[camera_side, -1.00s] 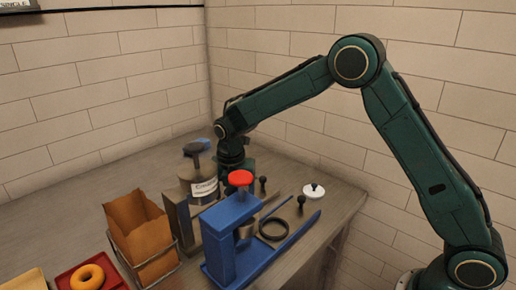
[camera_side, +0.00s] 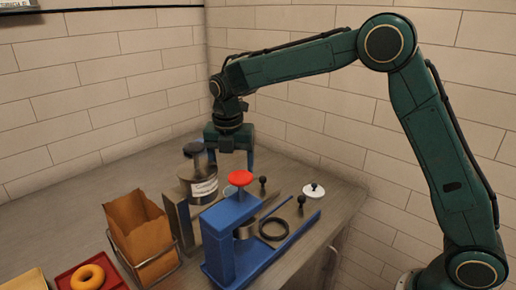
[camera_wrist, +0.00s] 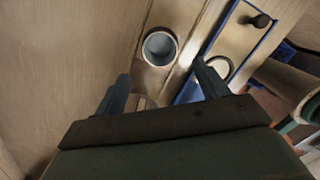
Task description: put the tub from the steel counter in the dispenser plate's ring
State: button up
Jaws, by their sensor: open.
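An open round tub with a pale rim and grey inside (camera_wrist: 160,47) stands upright in the wrist view, ahead of my fingers. In the side view a labelled pale cylinder (camera_side: 203,188) stands behind the blue dispenser (camera_side: 231,240); I cannot tell whether it is the same tub. The dispenser plate's ring (camera_side: 273,229) is black and lies flat right of the dispenser. The ring (camera_wrist: 222,68) shows partly in the wrist view, beside my right finger. My gripper (camera_side: 230,153) is open and empty, pointing down above the counter behind the dispenser.
A brown paper bag (camera_side: 140,228) and an orange bagel on a red tray (camera_side: 62,284) are front left. The back left counter is clear.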

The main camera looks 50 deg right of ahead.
jog(key=shift+s+a+r, duration=0.1)
jog(key=shift+a+r, duration=0.05)
jog(key=shift+r, duration=1.05)
jog(key=s+d+r+m+t, duration=0.1)
jog(key=s+d+r+m, duration=0.2)
jog(key=s+r+m, duration=0.4)
jog(key=s+d+r+m+t, duration=0.1)
jog(key=s+d+r+m, duration=0.1)
jog(key=s+m, duration=0.6)
jog(key=s+d+f+m+t, duration=0.1)
jog(key=s+m, duration=0.4)
jog(key=s, duration=0.4)
jog(key=s+f+m+t+y, duration=0.1)
jog(key=s+f+m, duration=0.1)
jog(key=s+m, duration=0.3)
jog(key=s, duration=0.3)
jog(key=shift+s+d+t, duration=0.35)
jog(key=shift+s+t, duration=0.05)
